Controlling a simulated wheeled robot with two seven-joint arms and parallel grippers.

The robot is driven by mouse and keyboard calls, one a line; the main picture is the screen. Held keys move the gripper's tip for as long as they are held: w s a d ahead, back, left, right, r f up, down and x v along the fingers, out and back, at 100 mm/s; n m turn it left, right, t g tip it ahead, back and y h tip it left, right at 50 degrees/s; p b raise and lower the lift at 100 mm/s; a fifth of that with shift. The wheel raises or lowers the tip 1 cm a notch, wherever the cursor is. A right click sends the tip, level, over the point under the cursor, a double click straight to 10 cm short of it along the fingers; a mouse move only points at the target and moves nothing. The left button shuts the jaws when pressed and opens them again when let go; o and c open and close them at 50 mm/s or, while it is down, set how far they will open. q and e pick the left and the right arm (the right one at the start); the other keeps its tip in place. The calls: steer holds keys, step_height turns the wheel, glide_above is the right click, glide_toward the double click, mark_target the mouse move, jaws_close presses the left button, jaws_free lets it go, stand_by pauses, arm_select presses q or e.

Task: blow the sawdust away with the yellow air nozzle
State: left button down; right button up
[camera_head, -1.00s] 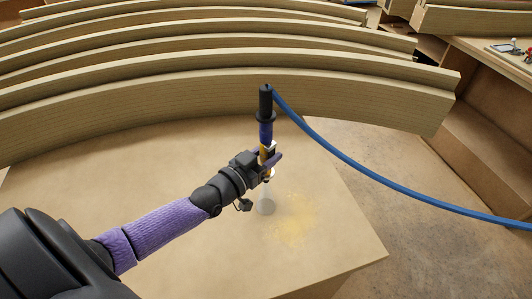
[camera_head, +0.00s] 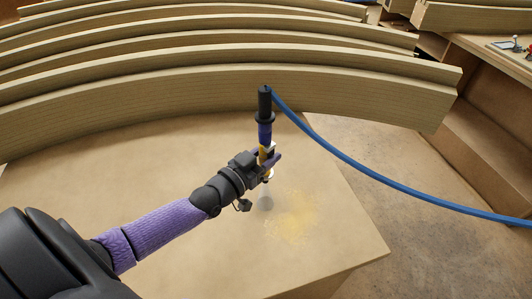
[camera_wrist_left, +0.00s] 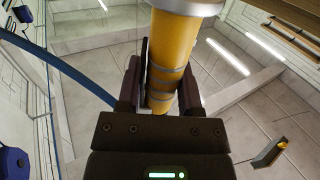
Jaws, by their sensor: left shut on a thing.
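The yellow air nozzle is upright in my left gripper (camera_head: 266,160), which is shut on its yellow body (camera_head: 263,154). Its black upper end (camera_head: 265,101) joins a blue hose (camera_head: 375,175). In the left wrist view the yellow body (camera_wrist_left: 171,55) stands between the fingers (camera_wrist_left: 158,92). A pale, cone-shaped haze (camera_head: 265,201) shows under the nozzle's lower end. The sawdust (camera_head: 297,214) is a yellow patch on the board, just right of the haze. My right gripper is not in view.
The tan board top (camera_head: 150,190) is otherwise bare, with its edge at the right. Curved laminated beams (camera_head: 200,95) span the back. The blue hose sweeps right over the floor. A workbench (camera_head: 480,55) with small items stands at the far right.

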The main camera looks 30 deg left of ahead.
arm_select(q)
steer(key=shift+w, duration=0.1)
steer(key=w+d, duration=0.4)
steer(key=w, duration=0.1)
steer(key=shift+d+b, duration=0.3)
steer(key=shift+b, duration=0.15)
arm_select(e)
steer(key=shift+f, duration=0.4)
arm_select(q)
steer(key=shift+w, duration=0.1)
steer(key=w+d+b, duration=0.2)
steer(key=w+d, duration=0.2)
steer(key=w, duration=0.1)
steer(key=shift+w+d, duration=0.15)
steer(key=shift+d, duration=0.1)
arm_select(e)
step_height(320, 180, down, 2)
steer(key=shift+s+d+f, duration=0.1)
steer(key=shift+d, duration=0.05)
